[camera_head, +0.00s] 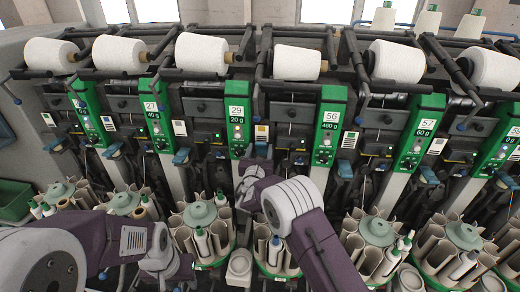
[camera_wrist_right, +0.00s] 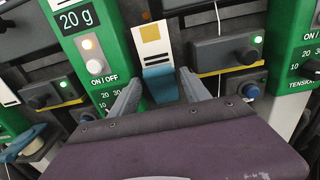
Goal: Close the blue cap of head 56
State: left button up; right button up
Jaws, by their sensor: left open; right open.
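The green panel marked 56 (camera_head: 325,128) stands right of centre in the head view. One blue cap (camera_wrist_right: 159,84) sits under a white and yellow label, between the 20 g panel (camera_wrist_right: 78,25) and the green panel to its right (camera_wrist_right: 298,60). Another blue cap (camera_head: 345,168) juts out just right of panel 56. I cannot tell which cap belongs to head 56. My right gripper (camera_wrist_right: 162,92) is open, its fingers on either side of the first cap; contact is unclear.
White yarn cones (camera_head: 297,63) line the top of the machine. Round bobbin magazines (camera_head: 200,215) stand along the bottom, close to my arms. A black knob box (camera_wrist_right: 225,52) is right of my right gripper, with a blue button (camera_wrist_right: 250,90) below it.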

aim_at(261, 147)
grip_shut()
jog(key=f+t+b, duration=0.1)
jog(key=t+b, duration=0.1)
jog(key=b, duration=0.5)
jog(key=s+f+t+b, duration=0.1)
jog(key=b, duration=0.6)
jog(key=s+f+t+h+b, duration=0.1)
jog(key=t+b, duration=0.1)
jog(key=b, duration=0.5)
jog(key=shift+s+a+f+t, duration=0.1)
jog(key=shift+a+f+t, duration=0.1)
jog(key=shift+f+t, duration=0.1)
jog(key=shift+r, duration=0.3)
